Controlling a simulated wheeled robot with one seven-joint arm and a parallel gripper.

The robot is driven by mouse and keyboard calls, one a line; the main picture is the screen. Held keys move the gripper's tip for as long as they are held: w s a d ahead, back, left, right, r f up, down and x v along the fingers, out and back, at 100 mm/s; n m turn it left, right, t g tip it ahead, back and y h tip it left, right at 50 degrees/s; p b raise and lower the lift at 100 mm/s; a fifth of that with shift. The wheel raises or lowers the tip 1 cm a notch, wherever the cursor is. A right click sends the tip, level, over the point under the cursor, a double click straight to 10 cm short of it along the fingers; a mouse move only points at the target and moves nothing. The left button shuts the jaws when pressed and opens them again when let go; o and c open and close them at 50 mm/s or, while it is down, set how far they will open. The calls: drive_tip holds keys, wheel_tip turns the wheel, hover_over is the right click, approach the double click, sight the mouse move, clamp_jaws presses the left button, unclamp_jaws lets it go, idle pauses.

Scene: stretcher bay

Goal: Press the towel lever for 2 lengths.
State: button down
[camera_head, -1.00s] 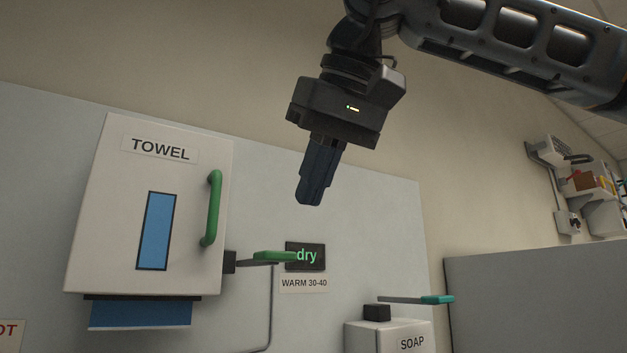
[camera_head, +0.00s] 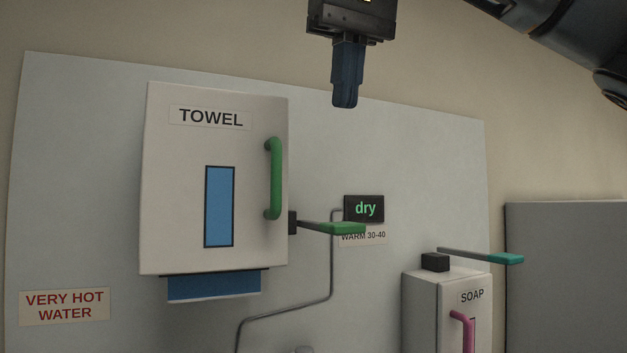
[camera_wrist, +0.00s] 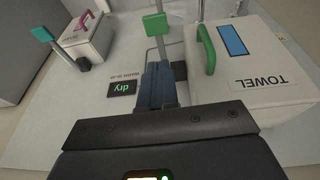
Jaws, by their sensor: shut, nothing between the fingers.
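The white towel dispenser (camera_head: 180,215) hangs on the wall panel, labelled TOWEL, with a blue window, a green handle (camera_head: 272,180) and a short blue towel end (camera_head: 212,288) below it. The towel lever (camera_head: 342,229) sticks out from its right side and ends in a green paddle. My gripper (camera_head: 345,106) is shut and empty, pointing down, above the lever and apart from it in the head view. In the wrist view the shut fingers (camera_wrist: 157,85) show below the green paddle (camera_wrist: 156,24), with the dispenser (camera_wrist: 270,70) upside down at the right.
A soap dispenser (camera_head: 422,310) with a teal-tipped lever (camera_head: 505,258) and pink handle stands at the lower right. A display reading "dry" (camera_head: 364,209) and a WARM 30-40 label lie behind the towel lever. A hot-water sign (camera_head: 64,306) is at lower left. A grey partition (camera_head: 570,270) stands at right.

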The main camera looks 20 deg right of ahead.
drive_tip(key=shift+a, duration=0.1)
approach(341, 224)
drive_tip(key=x, duration=0.2)
drive_tip(key=w+x, duration=0.1)
drive_tip(key=x, duration=0.2)
drive_tip(key=shift+w, duration=0.2)
drive_tip(key=shift+f, duration=0.7)
